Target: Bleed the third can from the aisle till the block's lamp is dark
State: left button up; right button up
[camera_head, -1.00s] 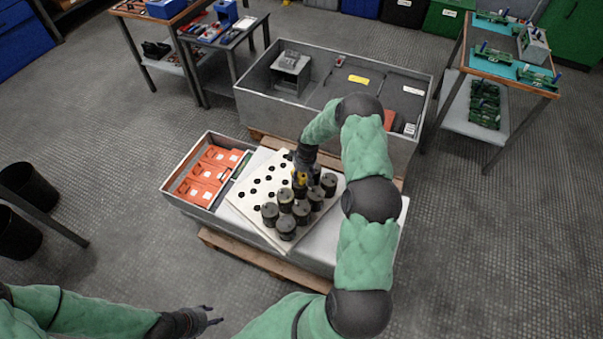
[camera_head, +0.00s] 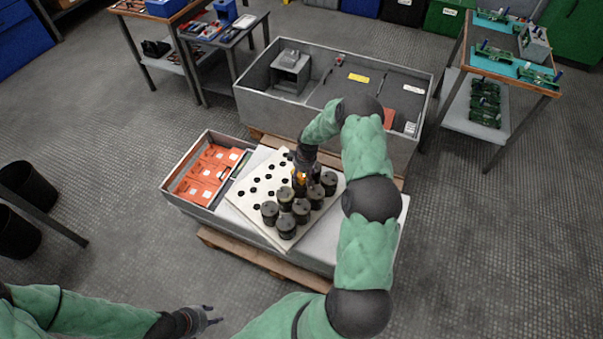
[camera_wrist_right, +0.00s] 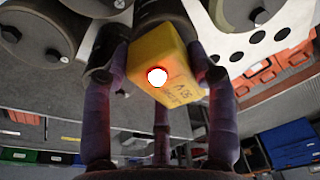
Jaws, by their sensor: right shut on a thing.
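Several dark cylindrical cans (camera_head: 286,228) stand upright on a white plate with black holes (camera_head: 250,205). My right gripper (camera_head: 300,178) is among the cans at the far end of the group, pointing down. It is shut on a yellow block (camera_wrist_right: 172,52), whose marking reads like "30 V". The block's lamp (camera_wrist_right: 157,77) glows white with a red rim. The block's far end is close to a dark can (camera_wrist_right: 160,12) in the wrist view; I cannot tell whether they touch. My left gripper (camera_head: 207,316) is empty and open, low at the left over the floor.
A tray of orange boxes (camera_head: 209,170) adjoins the plate's left side. A grey walled cabinet (camera_head: 335,120) lies behind it. A bench with green boards (camera_head: 510,70) stands right; tool carts (camera_head: 225,35) stand back left.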

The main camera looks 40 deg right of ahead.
aim_at(305, 174)
dwell(0.3)
jog(key=o, duration=1.5)
jog(key=shift+c, duration=0.2)
notch_tip(305, 174, up, 12)
jog(key=s, duration=0.1)
jog(key=shift+s, duration=0.4)
jog(key=shift+f, duration=0.15)
jog(key=s+a+f+m+y, duration=0.1)
jog(key=s+a+f, duration=0.3)
jog(key=a, duration=0.7)
jog(key=s+a+f+y, duration=0.2)
jog(key=a+f, duration=0.3)
jog(key=a, duration=0.6)
jog(key=s+a+f+m+g, duration=0.1)
jog(key=s+a+f+m, duration=0.1)
jog(key=s+a, duration=1.1)
jog(key=s+p, duration=0.1)
jog(key=s, duration=0.1)
jog(key=shift+s+f+m+y, duration=0.15)
jog(key=shift+s+m+y, duration=0.15)
